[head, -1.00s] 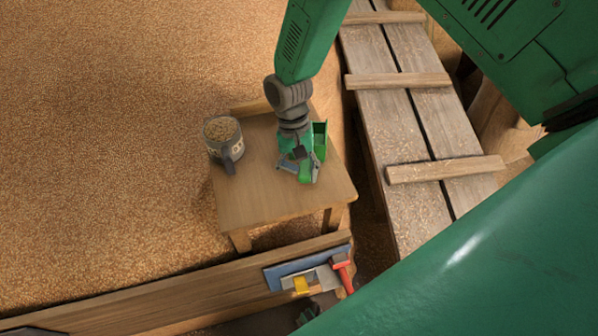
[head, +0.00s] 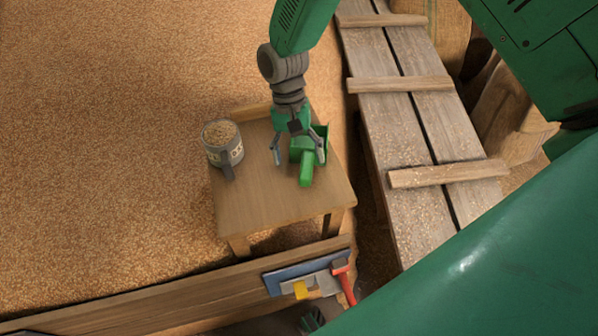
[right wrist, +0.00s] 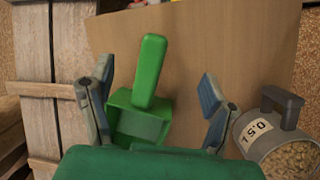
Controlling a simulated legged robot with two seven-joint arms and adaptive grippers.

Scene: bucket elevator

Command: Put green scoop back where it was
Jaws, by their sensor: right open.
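The green scoop (head: 306,170) rests on the small wooden table (head: 255,207), its handle pointing to the table's front edge in the head view. In the right wrist view the scoop (right wrist: 150,72) has its handle pointing up the picture and its boxy bowl nearer my palm. My right gripper (head: 298,153) is open over the scoop's bowl end. In the right wrist view my right gripper (right wrist: 155,98) has its fingers apart on either side of the scoop, with gaps beside the handle. My left gripper is not seen.
A grey measuring mug (head: 223,146) full of grain stands at the table's left; it also shows in the wrist view (right wrist: 268,138). Wooden planks (head: 408,128) lie to the right. A board (head: 180,297) with trowel-like tools (head: 305,279) runs in front. Grain surrounds the table.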

